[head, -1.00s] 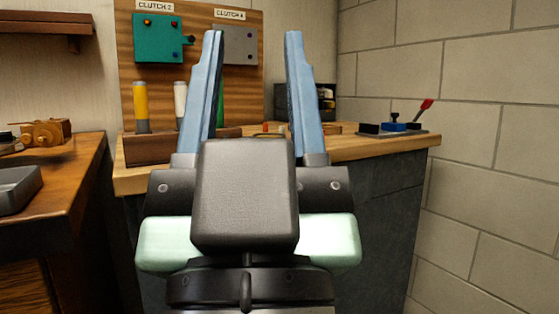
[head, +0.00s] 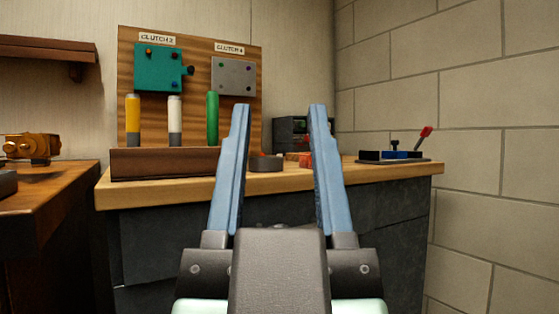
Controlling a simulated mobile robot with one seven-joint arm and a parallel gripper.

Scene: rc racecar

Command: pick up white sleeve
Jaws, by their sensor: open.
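The white sleeve (head: 175,114) stands upright with a dark grey lower part, in a brown wooden rack (head: 180,163) on the corner workbench. It is between a yellow sleeve (head: 133,112) on its left and a green sleeve (head: 212,118) on its right. My gripper (head: 279,106) is open and empty, its two blue fingers pointing up in the picture. The fingers appear to the right of the white sleeve and in front of the bench, and nothing is between them except the background. How far they are from the rack is hard to tell.
A wooden board (head: 205,60) behind the rack carries a teal plate (head: 158,66) and a grey plate (head: 233,76). A dark round piece (head: 266,163), a dark box (head: 288,130) and a tool with a red-tipped lever (head: 396,154) stand to the right. A brown bench (head: 60,190) is at left.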

